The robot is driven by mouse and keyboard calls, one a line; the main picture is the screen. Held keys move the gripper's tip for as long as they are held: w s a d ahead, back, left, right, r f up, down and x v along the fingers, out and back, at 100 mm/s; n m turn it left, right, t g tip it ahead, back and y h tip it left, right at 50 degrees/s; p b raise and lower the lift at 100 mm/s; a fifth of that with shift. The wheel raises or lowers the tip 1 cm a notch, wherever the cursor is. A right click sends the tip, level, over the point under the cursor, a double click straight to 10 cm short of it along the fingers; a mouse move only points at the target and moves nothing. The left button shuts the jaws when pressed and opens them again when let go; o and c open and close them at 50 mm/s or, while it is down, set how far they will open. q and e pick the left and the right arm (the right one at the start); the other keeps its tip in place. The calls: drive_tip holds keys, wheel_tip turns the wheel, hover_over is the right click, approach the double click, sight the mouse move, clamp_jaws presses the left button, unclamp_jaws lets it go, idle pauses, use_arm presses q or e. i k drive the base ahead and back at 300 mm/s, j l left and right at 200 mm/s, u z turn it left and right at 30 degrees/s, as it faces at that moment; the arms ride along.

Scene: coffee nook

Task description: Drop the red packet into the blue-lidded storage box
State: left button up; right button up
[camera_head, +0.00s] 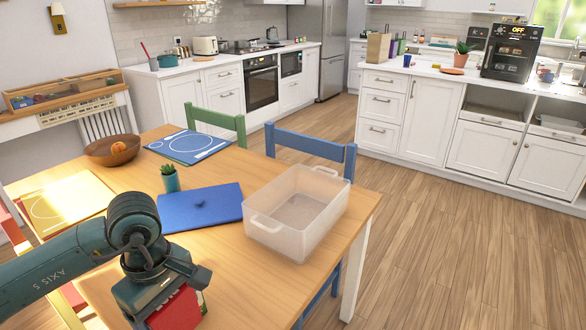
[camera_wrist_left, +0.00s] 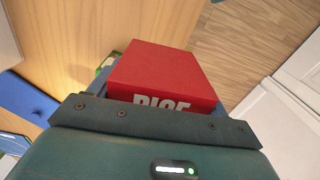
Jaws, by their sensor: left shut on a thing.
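The red packet (camera_head: 180,312) is held in my left gripper (camera_head: 172,298), above the near part of the wooden table. In the left wrist view the packet (camera_wrist_left: 165,75) fills the jaws, with white lettering partly hidden by the gripper (camera_wrist_left: 155,110). The clear storage box (camera_head: 272,230) stands open on the table's right side, to the right of and beyond the gripper. It looks empty. Its blue lid (camera_head: 200,208) lies flat on the table, left of the box; a blue piece at the left wrist view's left edge (camera_wrist_left: 24,98) looks like this lid. My right gripper is out of view.
A small potted plant (camera_head: 170,178) stands behind the lid. A wooden bowl (camera_head: 112,150), a blue placemat (camera_head: 188,146) and a yellow placemat (camera_head: 68,203) lie farther back and left. Green (camera_head: 215,122) and blue (camera_head: 310,148) chairs stand at the table's far side.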

sight(293, 222)
drive_tip(key=i+l+z, duration=0.5)
drive_tip(key=i+l, duration=0.3)
drive_tip(key=i, duration=0.2)
